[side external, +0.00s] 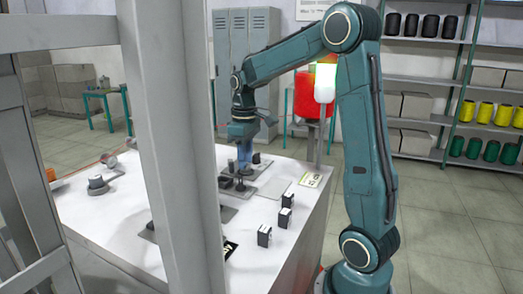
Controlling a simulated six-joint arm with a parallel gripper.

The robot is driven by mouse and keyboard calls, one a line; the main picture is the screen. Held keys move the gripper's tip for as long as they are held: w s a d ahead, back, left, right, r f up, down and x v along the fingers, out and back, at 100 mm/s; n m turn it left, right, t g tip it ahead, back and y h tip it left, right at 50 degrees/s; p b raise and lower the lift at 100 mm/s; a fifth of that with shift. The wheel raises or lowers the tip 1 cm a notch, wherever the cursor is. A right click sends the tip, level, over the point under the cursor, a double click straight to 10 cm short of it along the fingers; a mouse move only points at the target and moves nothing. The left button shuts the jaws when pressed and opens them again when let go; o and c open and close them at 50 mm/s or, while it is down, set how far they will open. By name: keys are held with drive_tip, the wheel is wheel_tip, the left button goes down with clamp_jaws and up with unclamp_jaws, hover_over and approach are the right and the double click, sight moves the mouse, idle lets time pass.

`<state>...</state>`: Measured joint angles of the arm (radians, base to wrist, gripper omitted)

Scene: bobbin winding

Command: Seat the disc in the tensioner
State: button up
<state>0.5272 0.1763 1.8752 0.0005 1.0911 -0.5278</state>
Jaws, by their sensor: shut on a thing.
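My gripper (244,158) points straight down over the white table, low above a dark plate that carries small dark round parts. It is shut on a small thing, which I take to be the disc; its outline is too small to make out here. The dark plate with a small upright post (240,186) is directly below the fingertips and looks like the tensioner. I cannot tell whether the held disc touches it.
A grey post (170,130) in front hides part of the white table (290,235). Several small black-and-white blocks (264,236) stand near the table's right side. A grey round part (97,185) stands at the left.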

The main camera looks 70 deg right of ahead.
drive_tip(key=shift+f, duration=0.3)
idle(0.4)
drive_tip(key=o, duration=0.8)
drive_tip(key=shift+o, duration=0.2)
drive_tip(key=shift+r, duration=0.1)
drive_tip(key=shift+r, duration=3.4)
